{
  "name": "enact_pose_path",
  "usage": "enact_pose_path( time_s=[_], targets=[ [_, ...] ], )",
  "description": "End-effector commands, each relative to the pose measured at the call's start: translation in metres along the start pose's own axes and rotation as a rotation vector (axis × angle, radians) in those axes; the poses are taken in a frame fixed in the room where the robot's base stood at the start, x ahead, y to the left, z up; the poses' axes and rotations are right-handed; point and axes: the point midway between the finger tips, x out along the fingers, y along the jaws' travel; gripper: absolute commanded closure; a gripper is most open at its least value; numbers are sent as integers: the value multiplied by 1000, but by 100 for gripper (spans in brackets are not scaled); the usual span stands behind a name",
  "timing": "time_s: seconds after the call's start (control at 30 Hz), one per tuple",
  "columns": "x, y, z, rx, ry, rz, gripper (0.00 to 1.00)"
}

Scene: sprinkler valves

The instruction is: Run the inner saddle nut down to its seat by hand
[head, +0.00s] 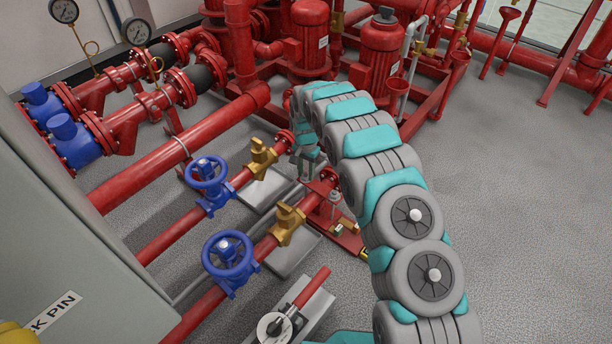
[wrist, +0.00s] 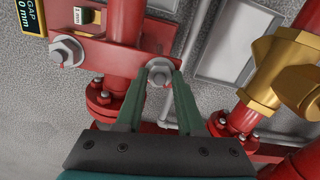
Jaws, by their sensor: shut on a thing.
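In the wrist view, my gripper (wrist: 159,82) has its two green fingers closed around a grey hex nut, the inner saddle nut (wrist: 159,68), at the right end of the red saddle (wrist: 108,56). A stud end shows in the nut's middle. The outer saddle nut (wrist: 66,52) sits on a washer at the saddle's left end, apart from my fingers. Under the saddle runs a red vertical pipe (wrist: 125,30). In the head view, my gripper (head: 308,163) is partly hidden by my arm, near the saddle (head: 325,186). The nut's gap to its seat cannot be judged.
A yellow-edged gauge (wrist: 30,16) reading "GAP" and "0 mm" is cut off at the wrist view's top left. A brass valve (wrist: 285,75) stands close on the right. Red flanges (wrist: 108,98) lie below the saddle. Blue handwheels (head: 229,258) stand left of my arm; floor is clear at right.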

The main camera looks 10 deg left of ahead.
Motion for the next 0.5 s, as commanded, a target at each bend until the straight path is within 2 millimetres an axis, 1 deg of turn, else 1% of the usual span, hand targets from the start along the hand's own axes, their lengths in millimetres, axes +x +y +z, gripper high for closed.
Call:
enact_pose_path(
  time_s=[0.1,0.2,0.3,0.5],
  targets=[
    [2,0,1,122,-1,0,100],
    [1,0,1,202,0,1,100],
    [0,0,1,237,0,1,100],
    [0,0,1,238,0,1,100]
  ],
)
